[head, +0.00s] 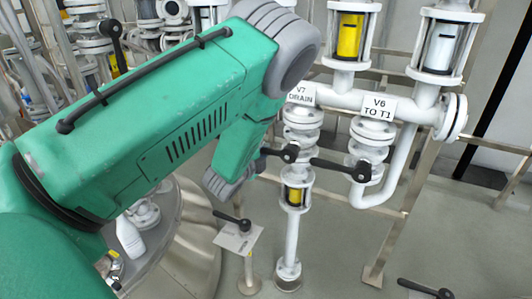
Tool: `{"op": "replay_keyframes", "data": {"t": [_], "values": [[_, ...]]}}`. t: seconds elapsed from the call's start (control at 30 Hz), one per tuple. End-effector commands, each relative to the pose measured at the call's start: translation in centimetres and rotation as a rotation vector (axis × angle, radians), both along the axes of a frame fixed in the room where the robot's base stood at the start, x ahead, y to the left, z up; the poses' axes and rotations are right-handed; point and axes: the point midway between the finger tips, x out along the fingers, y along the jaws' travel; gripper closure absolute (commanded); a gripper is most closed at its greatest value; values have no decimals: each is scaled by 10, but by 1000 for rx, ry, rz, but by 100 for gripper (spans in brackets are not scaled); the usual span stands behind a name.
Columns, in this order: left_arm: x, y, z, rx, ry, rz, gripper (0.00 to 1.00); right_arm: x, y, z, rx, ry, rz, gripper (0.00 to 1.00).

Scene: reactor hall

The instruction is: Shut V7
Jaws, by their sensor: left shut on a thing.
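The V7 valve is on a white vertical pipe under the label "V7 DRAIN" (301,94). Its black lever (289,153) has its hub at the front of the valve and points left. My green left arm reaches across from the left, and its wrist hides most of my left gripper. A dark part of the gripper (262,161) shows at the lever's left end, shut on the lever. My right gripper is not in view.
Beside V7 on the right is the V6 valve, with its black lever (340,167) pointing left close to V7. Sight glasses (350,36) stand above. Another lever (425,289) is lower right.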

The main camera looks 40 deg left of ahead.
Motion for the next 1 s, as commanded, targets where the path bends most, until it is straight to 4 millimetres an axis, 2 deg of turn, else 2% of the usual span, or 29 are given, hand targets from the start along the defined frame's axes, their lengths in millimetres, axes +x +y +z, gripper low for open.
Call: {"op": "replay_keyframes", "data": {"t": [0.3, 0.77, 0.8, 0.87, 1.0], "values": [[0, 1, 9, 97, 20, -1, 100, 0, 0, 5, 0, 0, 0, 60], [0, 0, 8, 103, 25, -2, 100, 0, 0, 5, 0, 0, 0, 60], [0, 0, 8, 103, 25, -2, 81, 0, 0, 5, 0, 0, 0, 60], [0, 0, 8, 103, 25, -2, 60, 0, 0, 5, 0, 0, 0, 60], [0, 0, 8, 102, 25, -2, 60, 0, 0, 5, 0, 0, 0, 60]]}}
